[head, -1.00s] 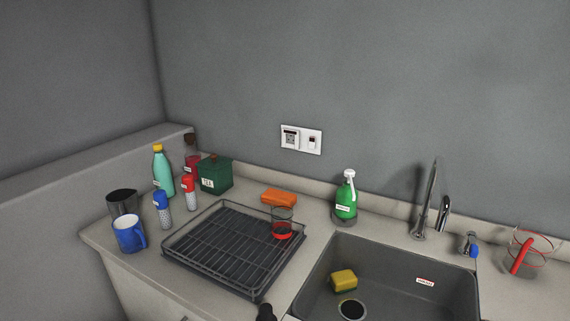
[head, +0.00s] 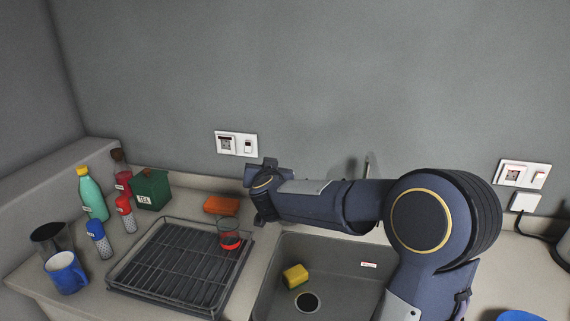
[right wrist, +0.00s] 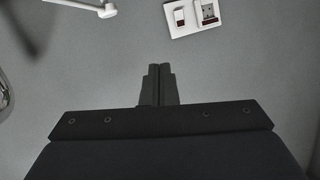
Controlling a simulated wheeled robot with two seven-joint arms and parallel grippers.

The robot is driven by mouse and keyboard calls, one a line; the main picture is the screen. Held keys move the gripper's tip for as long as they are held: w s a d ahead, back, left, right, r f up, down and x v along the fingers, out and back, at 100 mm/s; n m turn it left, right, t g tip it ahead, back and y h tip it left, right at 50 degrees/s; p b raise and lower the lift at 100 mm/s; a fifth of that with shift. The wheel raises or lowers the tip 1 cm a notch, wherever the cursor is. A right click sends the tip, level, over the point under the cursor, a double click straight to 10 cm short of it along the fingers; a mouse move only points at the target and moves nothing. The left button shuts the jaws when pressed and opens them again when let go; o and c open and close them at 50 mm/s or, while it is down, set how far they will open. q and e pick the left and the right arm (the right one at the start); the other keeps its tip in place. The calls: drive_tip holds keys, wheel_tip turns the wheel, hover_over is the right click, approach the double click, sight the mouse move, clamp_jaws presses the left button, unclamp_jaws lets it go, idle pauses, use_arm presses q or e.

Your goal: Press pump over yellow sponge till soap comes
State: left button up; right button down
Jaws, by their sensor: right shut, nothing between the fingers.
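The yellow sponge (head: 296,275) lies in the sink beside the drain. My right arm reaches across the sink from the right in the head view, with its right gripper (right wrist: 158,72) at the far-left end, near the back wall. In the right wrist view its two fingers are together and empty. The white pump nozzle (right wrist: 84,6) shows at the top left of that view, apart from the fingertips. The green soap bottle is hidden behind my arm in the head view. No soap shows on the sponge. My left gripper is not in view.
The grey sink (head: 335,255) lies below my arm. A dish rack (head: 172,258) with a red-bottomed glass (head: 229,236) stands left of it. An orange sponge (head: 221,205) lies behind the rack. A wall socket (head: 236,143) is above. The faucet (head: 369,166) is mostly hidden.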

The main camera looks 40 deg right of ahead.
drive_tip(key=shift+w+d+f+m+g+h+p, duration=0.15)
drive_tip(key=shift+d+f+m+g+h, duration=0.1)
drive_tip(key=shift+d+g+h, duration=0.4)
drive_tip(key=shift+d+f+m+g+h+p, duration=0.1)
drive_tip(key=shift+d+f+m+g+h, duration=0.2)
drive_tip(key=shift+d+h, duration=0.4)
drive_tip(key=shift+w+d+f+m+g+h+p, duration=0.15)
drive_tip(key=shift+d+m+g+h, duration=0.1)
drive_tip(key=shift+d+g+h, duration=0.45)
drive_tip(key=shift+d, duration=0.1)
drive_tip(key=shift+w+d+f+p, duration=0.15)
drive_tip(key=shift+w+d+f, duration=0.9)
drive_tip(key=shift+d, duration=0.2)
drive_tip(key=shift+w+d+f+p, duration=0.2)
drive_tip(key=shift+w+d+f, duration=0.85)
drive_tip(key=shift+d, duration=0.25)
drive_tip(key=shift+w+d+f+p, duration=0.15)
drive_tip(key=shift+w+d+f, duration=0.75)
drive_tip(key=shift+d+f, duration=0.3)
